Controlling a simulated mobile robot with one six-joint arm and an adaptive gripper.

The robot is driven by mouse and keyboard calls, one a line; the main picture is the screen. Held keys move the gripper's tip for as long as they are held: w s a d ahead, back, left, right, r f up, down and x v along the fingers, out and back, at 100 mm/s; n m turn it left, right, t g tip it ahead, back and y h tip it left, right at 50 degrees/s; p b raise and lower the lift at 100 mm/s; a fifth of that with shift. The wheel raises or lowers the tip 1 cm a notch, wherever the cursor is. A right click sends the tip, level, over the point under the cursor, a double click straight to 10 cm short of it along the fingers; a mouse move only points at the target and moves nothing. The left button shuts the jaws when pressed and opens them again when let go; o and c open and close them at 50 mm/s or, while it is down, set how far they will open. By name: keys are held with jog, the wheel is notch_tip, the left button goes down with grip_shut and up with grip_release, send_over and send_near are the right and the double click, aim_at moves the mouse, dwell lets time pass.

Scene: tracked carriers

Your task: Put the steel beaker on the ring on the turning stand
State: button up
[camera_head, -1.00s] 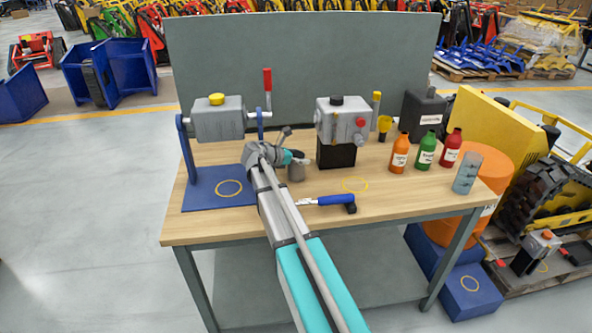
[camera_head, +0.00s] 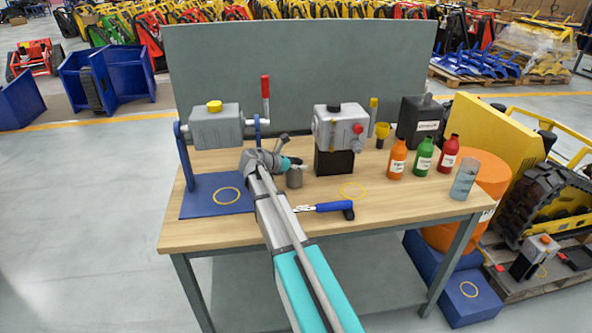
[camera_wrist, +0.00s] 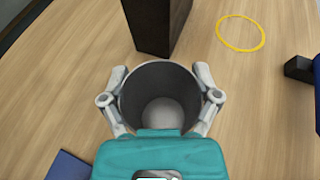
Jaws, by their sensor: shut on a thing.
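The grey steel beaker (camera_head: 294,178) stands upright at the middle of the workbench. It shows from above as an open, empty-looking cup in the wrist view (camera_wrist: 160,90). My gripper (camera_wrist: 160,88) is shut on it, one finger on each side of its wall. Whether its bottom touches the bench I cannot tell. The turning stand (camera_head: 200,204) is at the left, with a blue base plate and a grey gearbox (camera_head: 216,128) above. A yellow ring (camera_head: 227,195) is marked on that plate, left of my gripper. A corner of blue shows in the wrist view (camera_wrist: 70,166).
A second gearbox (camera_head: 340,132) on a black block (camera_head: 334,162) stands just behind the beaker. A yellow ring (camera_head: 353,190) on the bench and a blue-handled tool (camera_head: 325,207) lie to the right. Bottles (camera_head: 397,158) and a clear cup (camera_head: 465,180) stand further right.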

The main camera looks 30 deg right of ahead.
jog(key=shift+r, duration=0.15)
notch_tip(320, 180, up, 3)
jog(key=p, duration=0.3)
jog(key=s+r+p, duration=0.1)
jog(key=r+p, duration=0.1)
jog(key=s+a+r+p, duration=0.1)
jog(key=s+r+p, duration=0.2)
jog(key=p, duration=0.1)
jog(key=shift+s+a+r, duration=0.2)
jog(key=shift+s+r, duration=0.15)
jog(key=shift+r, duration=0.05)
jog(key=shift+s+a+r+p, duration=0.45)
jog(key=shift+s+r+p, duration=0.2)
jog(key=shift+s, duration=0.8)
jog(key=shift+s+a+r+p, duration=0.4)
jog(key=shift+s+r+p, duration=0.3)
jog(key=shift+s, duration=0.8)
jog(key=shift+s+a+r+p, duration=0.45)
jog(key=shift+s+r+p, duration=0.2)
jog(key=shift+s, duration=0.8)
